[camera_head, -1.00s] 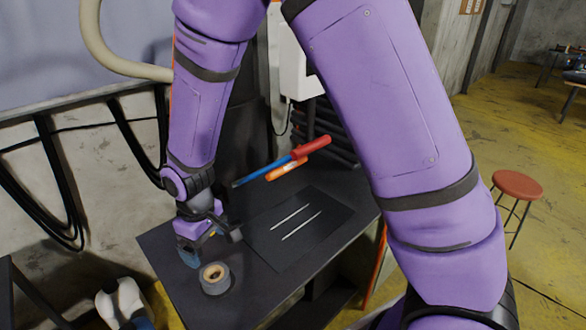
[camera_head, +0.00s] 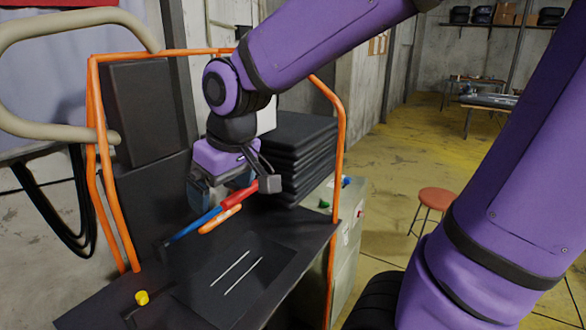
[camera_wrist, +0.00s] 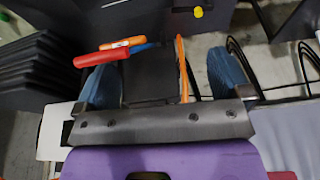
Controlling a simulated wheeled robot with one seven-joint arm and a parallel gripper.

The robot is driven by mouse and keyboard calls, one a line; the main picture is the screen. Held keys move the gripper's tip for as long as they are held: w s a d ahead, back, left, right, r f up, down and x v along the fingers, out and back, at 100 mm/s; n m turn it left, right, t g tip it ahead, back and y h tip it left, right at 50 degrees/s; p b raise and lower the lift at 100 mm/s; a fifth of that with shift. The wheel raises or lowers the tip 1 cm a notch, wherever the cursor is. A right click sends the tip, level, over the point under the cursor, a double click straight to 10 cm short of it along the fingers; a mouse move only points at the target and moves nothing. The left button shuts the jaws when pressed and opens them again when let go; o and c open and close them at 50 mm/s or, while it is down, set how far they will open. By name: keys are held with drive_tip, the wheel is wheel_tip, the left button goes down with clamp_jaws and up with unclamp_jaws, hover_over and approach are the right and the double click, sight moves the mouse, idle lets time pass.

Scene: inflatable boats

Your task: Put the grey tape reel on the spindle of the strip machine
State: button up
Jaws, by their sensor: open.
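The grey tape reel is in neither current view. I cannot pick out the strip machine or its spindle for certain.
A red-handled blue tool (camera_head: 195,224) and an orange tool (camera_head: 220,220) lie on the bench. A dark mat (camera_head: 215,300) bears two thin pale rods. A yellow knob-like piece (camera_head: 142,297), an orange tube frame (camera_head: 341,130), stacked black slabs (camera_head: 300,150) and a red stool (camera_head: 437,198) also show.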

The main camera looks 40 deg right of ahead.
drive_tip(key=s+d+r+m+t, duration=0.1)
drive_tip(key=s+d+r, duration=0.1)
drive_tip(key=s, duration=0.3)
drive_tip(key=s+d+r+m+t, duration=0.1)
drive_tip(key=s+d+r, duration=0.2)
drive_tip(key=s, duration=0.3)
drive_tip(key=shift+d+m+h, duration=0.3)
drive_tip(key=shift+d+h, duration=0.1)
drive_tip(key=shift+d, duration=0.2)
drive_tip(key=shift+w, duration=0.1)
